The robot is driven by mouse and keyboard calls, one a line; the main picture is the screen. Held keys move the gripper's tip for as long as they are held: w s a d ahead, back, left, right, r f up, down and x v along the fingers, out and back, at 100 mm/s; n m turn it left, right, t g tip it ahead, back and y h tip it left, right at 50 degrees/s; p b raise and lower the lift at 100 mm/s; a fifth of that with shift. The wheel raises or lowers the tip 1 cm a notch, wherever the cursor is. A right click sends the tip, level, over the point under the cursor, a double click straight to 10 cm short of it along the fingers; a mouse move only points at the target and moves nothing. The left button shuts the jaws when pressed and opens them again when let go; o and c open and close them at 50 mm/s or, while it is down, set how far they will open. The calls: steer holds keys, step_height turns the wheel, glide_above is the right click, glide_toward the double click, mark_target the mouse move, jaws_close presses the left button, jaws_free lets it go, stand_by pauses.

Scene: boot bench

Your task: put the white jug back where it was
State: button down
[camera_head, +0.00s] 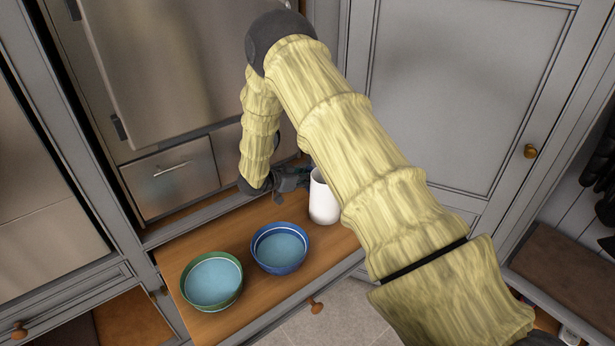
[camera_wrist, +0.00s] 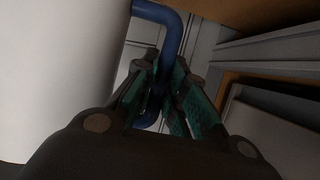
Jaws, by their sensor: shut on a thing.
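The white jug (camera_head: 323,200) is at the right end of the wooden bench top, partly behind my arm in the head view. It looks upright; I cannot tell whether its base touches the wood. My gripper (camera_head: 297,180) is at its left side. In the wrist view, the jug's white wall (camera_wrist: 55,80) fills the left, and its blue handle (camera_wrist: 172,25) runs down between the green-padded fingers of my gripper (camera_wrist: 165,100). The gripper is shut on the handle.
A blue bowl (camera_head: 279,248) stands on the wooden top (camera_head: 225,235), left of and nearer than the jug. A green bowl (camera_head: 211,280) stands further left. Grey cabinet doors (camera_head: 450,90) and a steel-fronted unit (camera_head: 175,70) rise behind. Bare wood lies behind the bowls.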

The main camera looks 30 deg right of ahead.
steer(key=c, duration=1.5)
jaws_free()
steer(key=shift+o, duration=0.2)
steer(key=shift+r, duration=0.1)
steer(key=b+v, duration=0.2)
steer(key=v, duration=1)
steer(key=shift+b, duration=0.4)
